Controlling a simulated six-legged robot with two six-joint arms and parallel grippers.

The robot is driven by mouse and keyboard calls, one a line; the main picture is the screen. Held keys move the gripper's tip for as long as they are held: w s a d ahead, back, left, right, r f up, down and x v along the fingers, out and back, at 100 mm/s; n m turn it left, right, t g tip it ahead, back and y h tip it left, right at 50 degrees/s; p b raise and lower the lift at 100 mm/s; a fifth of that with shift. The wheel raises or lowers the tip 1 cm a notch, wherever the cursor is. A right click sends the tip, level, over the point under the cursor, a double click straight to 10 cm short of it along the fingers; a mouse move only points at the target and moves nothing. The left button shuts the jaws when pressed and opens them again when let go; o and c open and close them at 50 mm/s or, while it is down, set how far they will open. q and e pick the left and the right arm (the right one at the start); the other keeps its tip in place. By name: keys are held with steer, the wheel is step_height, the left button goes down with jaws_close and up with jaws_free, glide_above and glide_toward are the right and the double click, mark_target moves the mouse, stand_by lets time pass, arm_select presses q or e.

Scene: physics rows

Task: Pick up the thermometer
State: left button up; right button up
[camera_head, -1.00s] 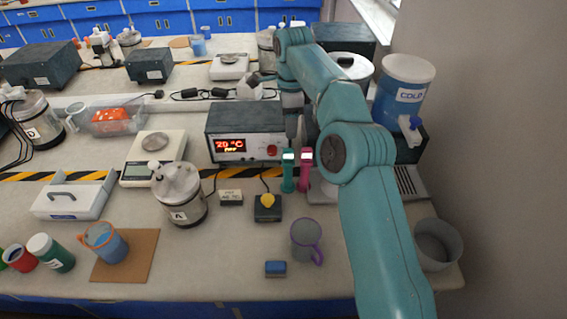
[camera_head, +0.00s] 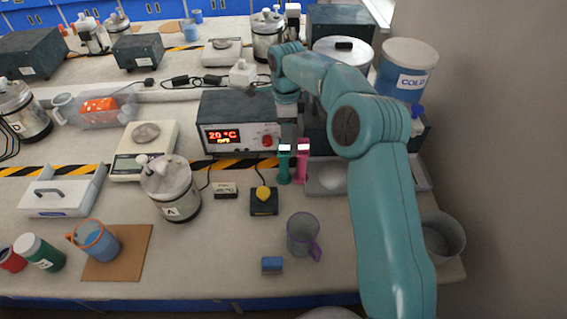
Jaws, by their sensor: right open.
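Two small upright handheld devices with lit white displays stand side by side on the bench: a green one (camera_head: 284,164) and a pink one (camera_head: 303,163). They look like thermometers, but I cannot tell which one the task means. My right gripper (camera_head: 289,132) hangs down just behind and above them, in front of the right end of the grey control box. It is open, and its fingers are small and partly blurred against the box. It appears apart from both devices. My left gripper is not in view.
The control box (camera_head: 238,140) shows 20 °C. A steel vessel A (camera_head: 171,190), a yellow-button pad (camera_head: 264,200), a purple mug (camera_head: 303,235) and a blue block (camera_head: 272,264) stand nearer. A blue COLD container (camera_head: 405,72) is at right.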

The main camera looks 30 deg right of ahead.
mark_target(284, 151)
steer(key=shift+s+a+f, duration=0.1)
steer(key=shift+s+f, duration=0.05)
steer(key=shift+f, duration=0.05)
steer(key=f, duration=0.1)
steer(key=f+p, duration=0.1)
steer(key=f, duration=0.3)
steer(key=shift+w+a+p, duration=0.2)
steer(key=shift+w+p, duration=0.05)
steer(key=shift+p, duration=0.05)
steer(key=shift+f, duration=0.1)
steer(key=shift+s, duration=0.15)
jaws_close()
